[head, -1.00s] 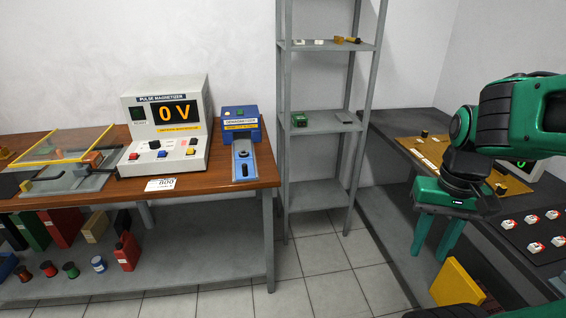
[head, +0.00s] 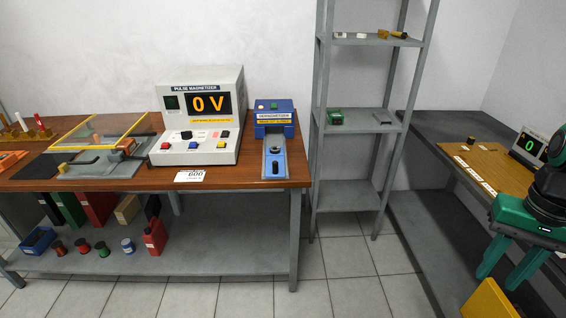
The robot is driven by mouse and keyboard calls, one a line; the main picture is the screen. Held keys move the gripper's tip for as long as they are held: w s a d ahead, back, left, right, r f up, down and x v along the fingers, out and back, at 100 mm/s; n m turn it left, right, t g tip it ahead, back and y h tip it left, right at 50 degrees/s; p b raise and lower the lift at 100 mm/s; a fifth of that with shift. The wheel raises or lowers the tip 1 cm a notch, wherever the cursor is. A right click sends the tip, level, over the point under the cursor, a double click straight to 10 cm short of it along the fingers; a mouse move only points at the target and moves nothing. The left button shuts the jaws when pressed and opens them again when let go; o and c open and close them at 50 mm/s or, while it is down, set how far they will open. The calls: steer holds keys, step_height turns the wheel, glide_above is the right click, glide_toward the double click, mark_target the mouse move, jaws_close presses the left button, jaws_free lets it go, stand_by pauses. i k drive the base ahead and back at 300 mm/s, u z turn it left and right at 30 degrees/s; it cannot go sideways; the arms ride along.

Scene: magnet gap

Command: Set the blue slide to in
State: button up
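The blue demagnetizer box (head: 274,118) stands at the right end of the wooden bench. A grey track runs forward from it toward the bench's front edge. The blue slide (head: 274,164) sits on this track in front of the box, with a dark knob on it.
The pulse magnetizer (head: 201,113) reading 0 V stands left of the demagnetizer, with a white card (head: 189,176) before it. A grey shelf rack (head: 365,127) stands right of the bench. A yellow block (head: 490,300) is near my gripper. The tiled floor before the bench is clear.

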mark_target(275, 167)
steer(key=i, duration=0.95)
steer(key=u, duration=0.1)
